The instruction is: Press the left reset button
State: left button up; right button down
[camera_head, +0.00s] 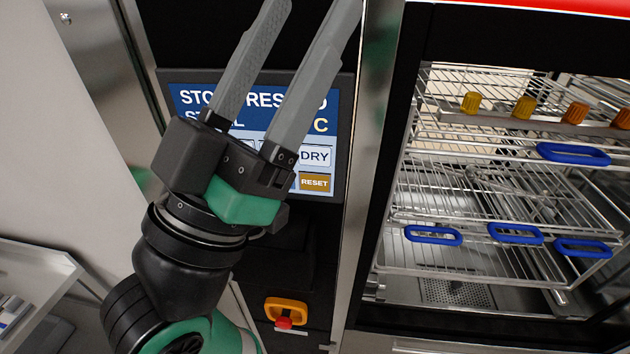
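A control panel with a lit blue screen (186,97) stands between the left steel wall and the open washer. An orange RESET button (315,182) shows at the screen's lower right, beneath a white DRY button (316,157). My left gripper (309,8) is in front of the panel, with its two grey fingers spread apart and empty, pointing up. The fingers and gripper body cover much of the screen, including part of its text. The RESET button is visible just right of the gripper body. I cannot tell the gap between gripper and panel. My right gripper is not in view.
To the right, the open washer holds wire racks (470,205) with blue handles (433,235); several yellow and orange knobs (523,107) show there. A steel wall (95,50) stands left.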

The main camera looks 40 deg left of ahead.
pick_arm(q)
jog(key=shift+c, duration=0.2)
grip_shut()
dwell(1.5)
